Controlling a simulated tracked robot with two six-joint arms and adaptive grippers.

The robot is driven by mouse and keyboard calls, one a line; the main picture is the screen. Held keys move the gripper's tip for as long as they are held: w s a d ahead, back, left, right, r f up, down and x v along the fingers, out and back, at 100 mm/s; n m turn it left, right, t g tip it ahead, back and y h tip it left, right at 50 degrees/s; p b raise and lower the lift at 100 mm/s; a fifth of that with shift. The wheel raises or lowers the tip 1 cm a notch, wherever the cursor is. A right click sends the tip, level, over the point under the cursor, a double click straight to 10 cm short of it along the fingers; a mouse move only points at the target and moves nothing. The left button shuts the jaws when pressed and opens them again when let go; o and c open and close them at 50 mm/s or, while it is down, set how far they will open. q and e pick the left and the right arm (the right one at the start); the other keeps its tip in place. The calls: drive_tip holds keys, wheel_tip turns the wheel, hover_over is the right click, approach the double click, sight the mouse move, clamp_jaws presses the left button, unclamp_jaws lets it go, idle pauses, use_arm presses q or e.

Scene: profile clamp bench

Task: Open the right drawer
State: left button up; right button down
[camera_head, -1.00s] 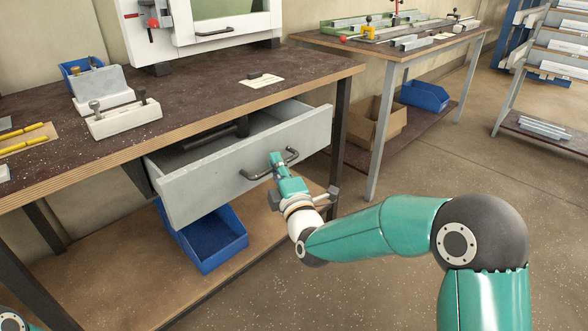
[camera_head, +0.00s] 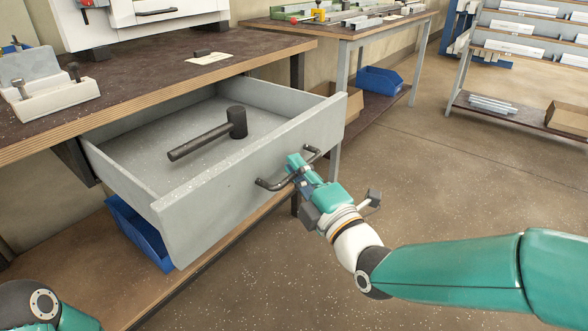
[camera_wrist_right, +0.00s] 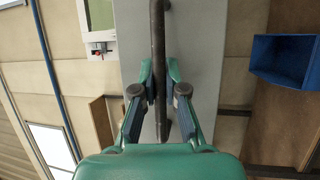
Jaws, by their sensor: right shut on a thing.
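The grey drawer (camera_head: 245,171) under the workbench stands well open, pulled out toward me. Its dark bar handle (camera_head: 268,184) runs across the front panel. My right gripper (camera_head: 297,172) is shut on the handle near the middle of the bar. In the right wrist view the handle (camera_wrist_right: 158,50) passes between the two fingers of the gripper (camera_wrist_right: 159,95). A black mallet (camera_head: 205,139) lies inside the drawer. Of my left arm only a part shows at the bottom left corner; its gripper is out of view.
A blue bin (camera_head: 140,232) stands on the lower shelf (camera_head: 95,268) below the drawer. The bench top (camera_head: 150,80) holds a white clamp fixture (camera_head: 45,92). A second table (camera_head: 350,36) stands behind. The floor in front and to the right is clear.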

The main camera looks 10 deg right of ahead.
drive_tip(key=shift+f, duration=0.35)
drive_tip(key=c, duration=1.2)
unclamp_jaws()
drive_tip(key=shift+r, duration=0.15)
drive_tip(key=v, duration=0.7)
drive_tip(key=shift+s, duration=0.25)
drive_tip(key=shift+d, duration=0.2)
